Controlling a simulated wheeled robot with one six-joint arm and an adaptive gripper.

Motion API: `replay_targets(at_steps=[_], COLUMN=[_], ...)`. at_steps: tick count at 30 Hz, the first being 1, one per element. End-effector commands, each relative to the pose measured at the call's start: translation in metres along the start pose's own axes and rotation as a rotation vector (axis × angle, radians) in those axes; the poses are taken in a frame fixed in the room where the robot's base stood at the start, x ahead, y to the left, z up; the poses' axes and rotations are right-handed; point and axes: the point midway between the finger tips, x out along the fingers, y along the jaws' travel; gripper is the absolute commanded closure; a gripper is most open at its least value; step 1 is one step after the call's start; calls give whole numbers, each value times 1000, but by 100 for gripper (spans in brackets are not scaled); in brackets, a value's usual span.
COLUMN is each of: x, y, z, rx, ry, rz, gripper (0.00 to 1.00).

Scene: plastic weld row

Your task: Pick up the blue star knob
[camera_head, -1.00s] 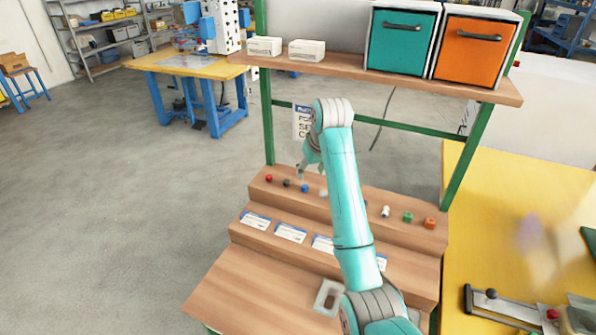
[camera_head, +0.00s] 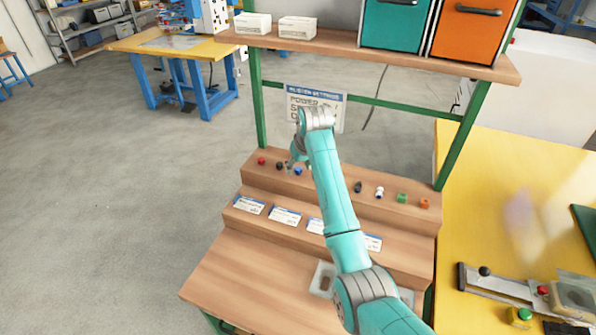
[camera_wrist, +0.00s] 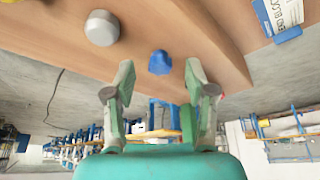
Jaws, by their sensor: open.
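The blue star knob (camera_head: 298,171) sits on the upper wooden step of the bench, toward the left of its row. In the wrist view the blue star knob (camera_wrist: 160,62) shows centred between the finger lines and looks just beyond the tips. My gripper (camera_head: 290,164) is at the row, close beside the knob in the head view. In the wrist view my gripper (camera_wrist: 159,79) has its two fingers spread apart with nothing held. Whether the fingers reach around the knob I cannot tell.
A grey-white knob (camera_wrist: 102,28) stands near the blue one. A red knob (camera_head: 262,161) and a black knob (camera_head: 280,166) are to the left; a green block (camera_head: 402,198) and an orange block (camera_head: 424,204) are to the right. A sign (camera_head: 316,105) hangs behind my wrist.

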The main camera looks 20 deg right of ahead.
Motion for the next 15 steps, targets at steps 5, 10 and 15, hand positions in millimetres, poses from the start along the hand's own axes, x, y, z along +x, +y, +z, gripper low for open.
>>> replay_targets(at_steps=[5, 10, 15], x=[10, 10, 10], y=[0, 0, 0], z=[0, 0, 0], rx=[0, 0, 0], ry=[0, 1, 1], rz=[0, 0, 0], gripper=[45, 45, 82])
